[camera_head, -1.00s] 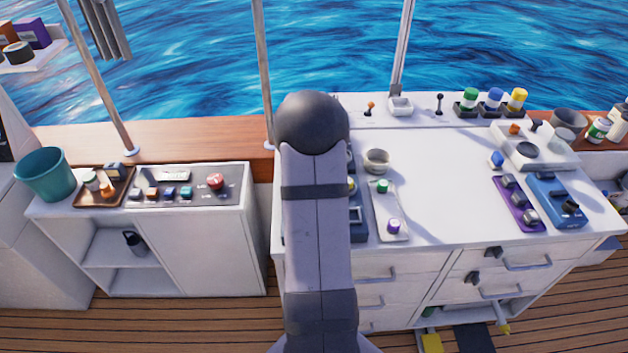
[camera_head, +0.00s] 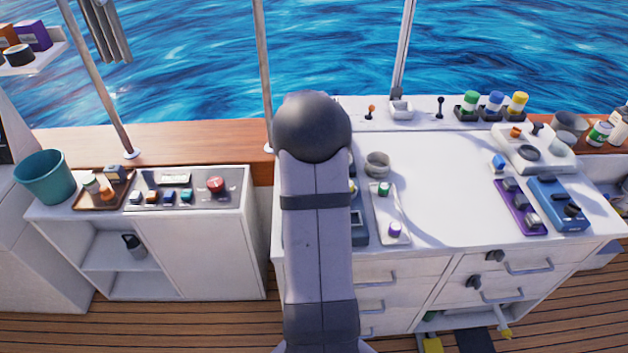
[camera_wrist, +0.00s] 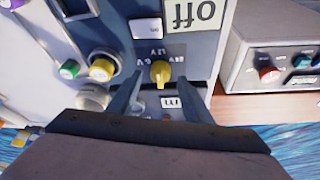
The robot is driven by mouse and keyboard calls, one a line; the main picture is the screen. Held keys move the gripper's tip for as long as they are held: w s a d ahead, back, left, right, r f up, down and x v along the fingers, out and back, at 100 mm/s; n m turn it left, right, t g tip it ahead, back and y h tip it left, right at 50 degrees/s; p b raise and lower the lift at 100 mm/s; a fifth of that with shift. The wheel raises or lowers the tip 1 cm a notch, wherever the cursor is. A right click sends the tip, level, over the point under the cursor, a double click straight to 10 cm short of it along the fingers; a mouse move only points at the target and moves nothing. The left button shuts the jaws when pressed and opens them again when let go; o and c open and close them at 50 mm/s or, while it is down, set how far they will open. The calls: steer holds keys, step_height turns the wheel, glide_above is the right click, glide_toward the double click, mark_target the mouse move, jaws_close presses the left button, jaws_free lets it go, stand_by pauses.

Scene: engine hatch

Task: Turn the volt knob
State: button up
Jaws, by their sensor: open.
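The volt knob (camera_wrist: 160,73) is yellow and sits on a grey panel, with voltage labels such as 12V and 6V printed around it, in the wrist view. Its pointer end is toward the bottom of the picture. My gripper (camera_wrist: 162,84) is open, with one finger on each side of the knob. A gap shows between each finger and the knob, so it is not gripped. In the head view my arm hides the gripper and the knob. Only the right edge of the blue-grey panel (camera_head: 359,228) shows beside the arm.
A second yellow knob (camera_wrist: 103,69) and a green button (camera_wrist: 69,69) lie left of the gripper. An "Off" display (camera_wrist: 196,13) is above. Another panel with a red button (camera_wrist: 268,74) stands at the right. The white countertop (camera_head: 445,190) has clear room in its middle.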

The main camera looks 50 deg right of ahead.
steer(key=shift+b+v, duration=0.7)
steer(key=shift+v, duration=2.15)
steer(key=a, duration=0.3)
steer(key=a+n, duration=0.1)
steer(key=a, duration=0.2)
steer(key=w+a+f+n+y, duration=0.1)
steer(key=a, duration=0.2)
steer(key=s+a+f+n+g+y, duration=0.15)
steer(key=s+a+n, duration=0.45)
steer(key=a, duration=0.8)
steer(key=s+a+f+n+g+y, duration=0.1)
steer(key=s+a+f+n+y, duration=0.2)
steer(key=s+a, duration=0.75)
step_height(320, 180, down, 36)
steer(key=w+a+n+h+b, duration=0.1)
steer(key=w+a+b, duration=0.1)
steer(key=b, duration=3.3)
steer(key=shift+w+a+r, duration=0.2)
steer(key=shift+w+a, duration=0.1)
steer(key=shift+a, duration=0.05)
